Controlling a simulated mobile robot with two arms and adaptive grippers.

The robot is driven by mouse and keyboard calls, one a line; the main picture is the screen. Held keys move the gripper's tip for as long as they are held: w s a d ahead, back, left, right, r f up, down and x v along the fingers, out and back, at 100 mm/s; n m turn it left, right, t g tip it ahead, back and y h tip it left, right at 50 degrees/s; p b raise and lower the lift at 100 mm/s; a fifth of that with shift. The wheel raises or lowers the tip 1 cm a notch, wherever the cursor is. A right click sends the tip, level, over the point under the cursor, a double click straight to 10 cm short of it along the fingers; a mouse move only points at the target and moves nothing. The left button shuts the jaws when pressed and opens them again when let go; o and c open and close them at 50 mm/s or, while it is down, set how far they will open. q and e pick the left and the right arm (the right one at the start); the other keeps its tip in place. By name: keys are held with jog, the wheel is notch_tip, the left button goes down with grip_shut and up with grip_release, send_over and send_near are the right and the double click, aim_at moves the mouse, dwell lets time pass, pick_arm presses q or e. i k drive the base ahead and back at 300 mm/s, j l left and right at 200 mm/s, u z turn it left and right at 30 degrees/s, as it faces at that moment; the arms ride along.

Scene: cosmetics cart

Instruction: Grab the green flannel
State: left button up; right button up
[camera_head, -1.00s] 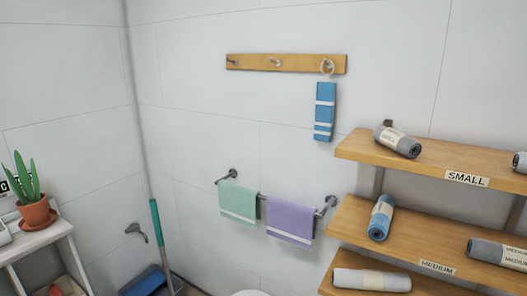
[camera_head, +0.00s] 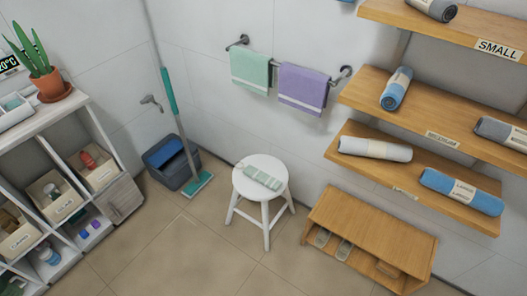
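A green cloth with a pale stripe (camera_head: 250,70) hangs at the left on a wall rail. A purple cloth (camera_head: 303,90) hangs on the same rail to its right, a small gap between them. A small folded pale green cloth with lighter stripes (camera_head: 262,178) lies on the round seat of a white stool (camera_head: 268,197) below the rail. Which green cloth is the flannel, I cannot tell from the picture alone. Neither of my grippers is in view.
Wooden wall shelves (camera_head: 430,115) with rolled towels stand at right, above a low wooden bench (camera_head: 370,225). A bucket (camera_head: 180,170) and mop (camera_head: 172,100) stand in the corner. A white shelf unit (camera_head: 85,110) is at left. Tiled floor in front is clear.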

aim_at(270, 182)
jog(key=i+j+z, duration=0.45)
jog(key=i+j, duration=0.75)
jog(key=i, duration=0.1)
